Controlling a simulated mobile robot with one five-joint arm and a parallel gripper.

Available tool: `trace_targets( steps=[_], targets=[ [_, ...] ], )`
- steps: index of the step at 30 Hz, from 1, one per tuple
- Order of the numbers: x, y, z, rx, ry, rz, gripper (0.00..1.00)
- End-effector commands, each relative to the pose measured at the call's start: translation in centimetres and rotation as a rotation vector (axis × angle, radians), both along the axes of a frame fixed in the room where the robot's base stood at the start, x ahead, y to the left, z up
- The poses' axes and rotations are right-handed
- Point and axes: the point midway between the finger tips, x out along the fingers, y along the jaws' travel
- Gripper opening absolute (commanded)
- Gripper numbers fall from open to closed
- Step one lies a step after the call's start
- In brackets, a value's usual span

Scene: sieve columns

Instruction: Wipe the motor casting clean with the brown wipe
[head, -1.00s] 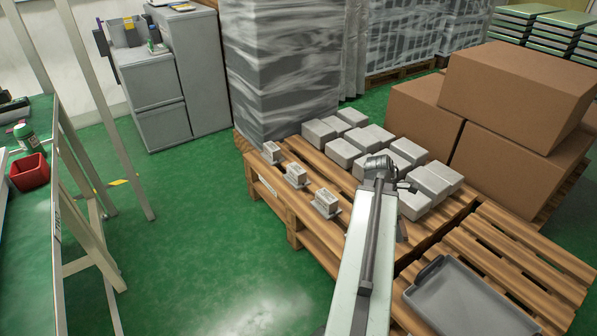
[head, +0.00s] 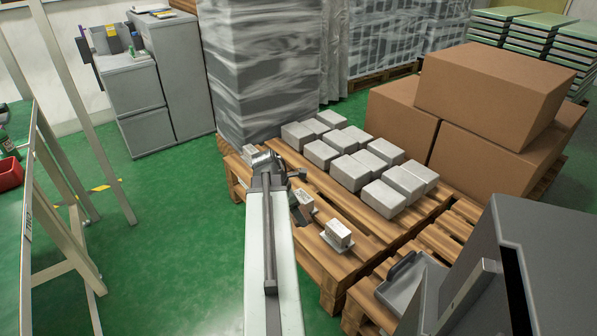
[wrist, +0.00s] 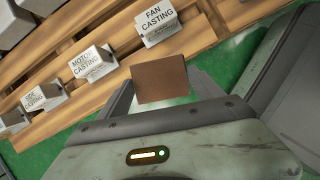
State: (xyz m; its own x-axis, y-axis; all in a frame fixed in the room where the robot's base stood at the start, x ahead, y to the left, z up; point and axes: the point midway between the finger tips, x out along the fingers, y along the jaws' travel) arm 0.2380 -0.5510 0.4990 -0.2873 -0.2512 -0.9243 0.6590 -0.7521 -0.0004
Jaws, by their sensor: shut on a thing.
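The motor casting (wrist: 92,65), named by its white label, stands on the pallet's edge in the wrist view, between the fan casting (wrist: 158,25) and another labelled casting (wrist: 42,97). My gripper (wrist: 162,88) is shut on the brown wipe (wrist: 160,75), a small brown square. The wipe appears below and right of the motor casting in that view, apart from it. The wipe cannot be made out in that view.
Several pale grey blocks (head: 350,172) sit in rows on the wooden pallet (head: 360,260). A grey tray (head: 405,285) lies at the lower right. Cardboard boxes (head: 490,95) stack behind on the right; a wrapped stack (head: 262,80) stands at the back.

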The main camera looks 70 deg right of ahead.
Motion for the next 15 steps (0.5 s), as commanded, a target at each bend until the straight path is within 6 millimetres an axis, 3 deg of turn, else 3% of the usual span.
trace_targets(
  steps=[9, 12, 15],
  targets=[
    [5.3, -14.8, -1.8, 0.003, -0.003, 0.165, 0.44],
    [6.7, -18.8, -2.1, 0.002, -0.001, 0.221, 0.44],
    [7.6, -21.4, -2.3, 0.0, 0.0, 0.261, 0.44]
  ],
)
